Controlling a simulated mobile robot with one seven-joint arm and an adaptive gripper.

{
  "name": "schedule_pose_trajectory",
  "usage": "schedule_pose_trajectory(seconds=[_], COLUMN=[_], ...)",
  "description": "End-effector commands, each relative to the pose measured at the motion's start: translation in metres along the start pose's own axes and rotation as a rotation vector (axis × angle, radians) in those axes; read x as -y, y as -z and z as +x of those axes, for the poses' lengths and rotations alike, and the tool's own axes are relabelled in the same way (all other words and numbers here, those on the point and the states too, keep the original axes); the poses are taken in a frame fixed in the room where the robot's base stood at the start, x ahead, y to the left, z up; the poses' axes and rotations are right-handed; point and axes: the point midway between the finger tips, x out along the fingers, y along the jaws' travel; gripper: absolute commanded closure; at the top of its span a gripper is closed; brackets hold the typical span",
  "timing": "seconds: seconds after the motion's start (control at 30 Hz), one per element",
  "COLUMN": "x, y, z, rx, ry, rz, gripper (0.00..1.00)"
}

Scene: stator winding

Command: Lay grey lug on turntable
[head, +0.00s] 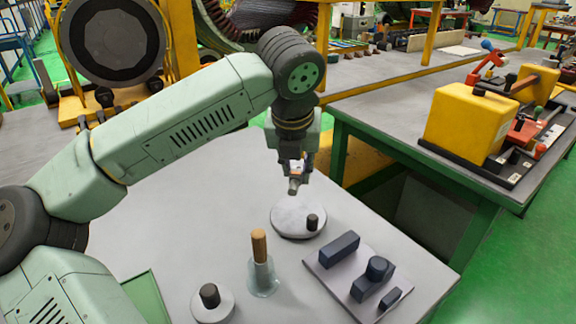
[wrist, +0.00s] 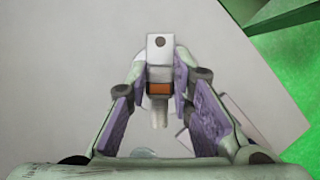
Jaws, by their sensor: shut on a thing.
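My gripper (head: 297,168) is shut on the grey lug (head: 293,186) and holds it in the air. In the wrist view, my gripper's fingers (wrist: 160,90) press on the lug (wrist: 160,47) from both sides. Its flat end with a hole points up in that picture, an orange band crosses its middle and its round barrel points down. The turntable (head: 286,220) is a pale round disc on the table, just below the lug and apart from it in the head view. A short dark cylinder (head: 313,222) stands at its right front.
A pale plate (head: 330,277) with several dark blocks lies right of the turntable. A glass flask with a wooden-topped stick (head: 259,246) and a small disc with a dark knob (head: 209,296) stand in front. A bench with a yellow box (head: 474,118) stands at the right.

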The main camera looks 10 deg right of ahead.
Motion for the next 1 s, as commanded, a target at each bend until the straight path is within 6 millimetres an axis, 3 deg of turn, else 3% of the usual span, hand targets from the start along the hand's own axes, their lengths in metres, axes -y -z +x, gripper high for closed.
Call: schedule_pose_trajectory(seconds=[0.6, 1.0], x=[0.000, 0.000], y=[0.023, 0.025], z=[0.055, 0.061], rx=[-0.001, 0.000], ry=[0.000, -0.002], rz=[-0.002, -0.003], gripper=[1.00, 1.00])
